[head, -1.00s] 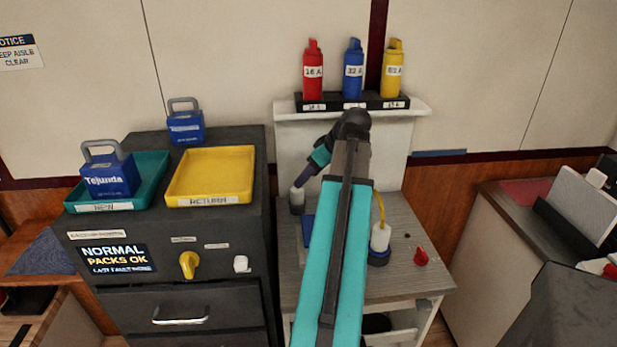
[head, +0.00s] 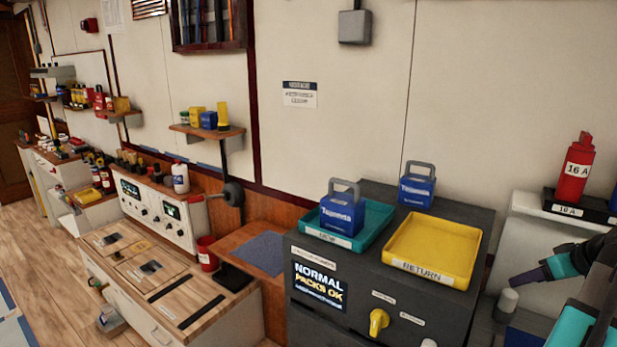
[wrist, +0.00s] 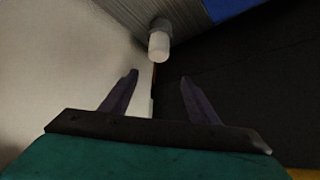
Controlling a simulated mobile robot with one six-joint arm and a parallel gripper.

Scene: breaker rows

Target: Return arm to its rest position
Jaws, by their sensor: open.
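My gripper (wrist: 157,92) shows in the wrist view with its two dark fingers spread apart and nothing between them. A white-capped cylinder (wrist: 159,42) stands beyond the fingertips, apart from them. In the head view my arm is at the right edge, partly cut off, with the purple and teal end of my gripper (head: 518,278) pointing left. The fingers are too small in the head view to make out.
A dark cabinet (head: 470,312) stands left of my arm, with a yellow RETURN tray (head: 402,268) and a teal tray (head: 312,231) holding a blue pack (head: 342,213). Another blue pack (head: 416,188) is behind. A red 16 A cylinder (head: 575,172) stands on a rack at right.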

